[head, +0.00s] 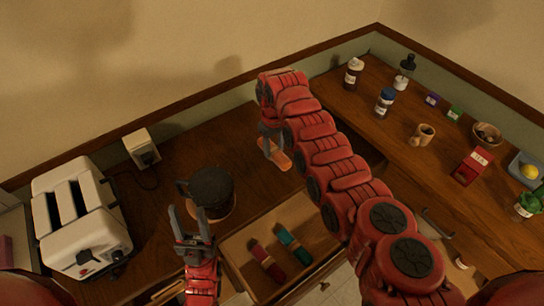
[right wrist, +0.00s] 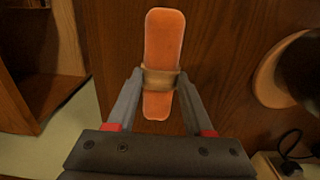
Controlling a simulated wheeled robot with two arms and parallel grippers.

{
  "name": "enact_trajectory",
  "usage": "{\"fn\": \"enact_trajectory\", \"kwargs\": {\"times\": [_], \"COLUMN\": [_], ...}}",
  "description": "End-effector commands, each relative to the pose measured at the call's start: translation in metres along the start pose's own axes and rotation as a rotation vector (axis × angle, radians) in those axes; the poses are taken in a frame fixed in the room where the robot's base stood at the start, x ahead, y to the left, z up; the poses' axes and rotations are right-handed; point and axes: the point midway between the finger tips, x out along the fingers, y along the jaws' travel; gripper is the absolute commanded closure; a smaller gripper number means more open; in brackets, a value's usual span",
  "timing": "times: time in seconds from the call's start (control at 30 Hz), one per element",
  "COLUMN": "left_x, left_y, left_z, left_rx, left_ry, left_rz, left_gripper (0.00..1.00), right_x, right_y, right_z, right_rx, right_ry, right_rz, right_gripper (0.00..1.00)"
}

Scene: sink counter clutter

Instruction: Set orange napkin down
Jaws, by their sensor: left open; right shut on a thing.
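The orange napkin (head: 278,158) is a rolled strip, held above the wooden counter in the head view. In the right wrist view the napkin (right wrist: 163,45) stands lengthwise with a tan band (right wrist: 160,80) round its middle. My right gripper (head: 268,140) is shut on it; its fingertips (right wrist: 160,76) flank the band. My left gripper (head: 188,214) is open and empty, in front of the dark pot. An open drawer (head: 235,250) below the counter edge holds a red napkin (head: 267,262) and a teal napkin (head: 294,245), each banded.
A dark pot (head: 210,188) stands on the counter left of the napkin. A white toaster (head: 80,220) is at far left, near a wall outlet (head: 142,148). Bottles, a red box (head: 472,166) and bowls stand on the right counter. Bare counter (head: 235,145) shows behind the pot.

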Motion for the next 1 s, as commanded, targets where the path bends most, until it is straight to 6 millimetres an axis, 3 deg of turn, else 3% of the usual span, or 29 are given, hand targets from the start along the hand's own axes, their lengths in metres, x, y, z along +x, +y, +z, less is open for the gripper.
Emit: {"fn": "enact_trajectory", "kwargs": {"times": [0.1, 0.27, 0.43, 0.87, 0.9, 1.0], "left_x": [-0.027, -0.057, -0.062, -0.065, -0.065, -0.064], "left_y": [0.001, 0.003, 0.003, 0.003, 0.003, 0.003], "left_z": [0.005, 0.01, 0.011, 0.011, 0.011, 0.011], "left_rx": [0.0, 0.0, 0.0, 0.0, 0.0, 0.0], "left_ry": [0.0, -0.001, -0.001, 0.0, 0.0, 0.0], "left_rz": [0.0, 0.0, 0.0, 0.0, 0.0, 0.0], "left_gripper": [0.52, 0.52, 0.52, 0.52, 0.52, 0.52], "right_x": [0.01, 0.008, 0.033, 0.038, 0.038, 0.037], "right_y": [0.001, 0.001, 0.001, 0.001, 0.001, 0.001], "right_z": [-0.005, -0.014, -0.013, -0.013, -0.013, -0.013], "right_rx": [-0.001, 0.007, 0.006, 0.007, 0.007, 0.007], "right_ry": [-0.001, 0.009, 0.009, 0.009, 0.009, 0.009], "right_rz": [0.0, -0.016, -0.015, -0.015, -0.015, -0.015], "right_gripper": [1.0, 1.0, 1.0, 1.0, 0.47, 0.29]}}
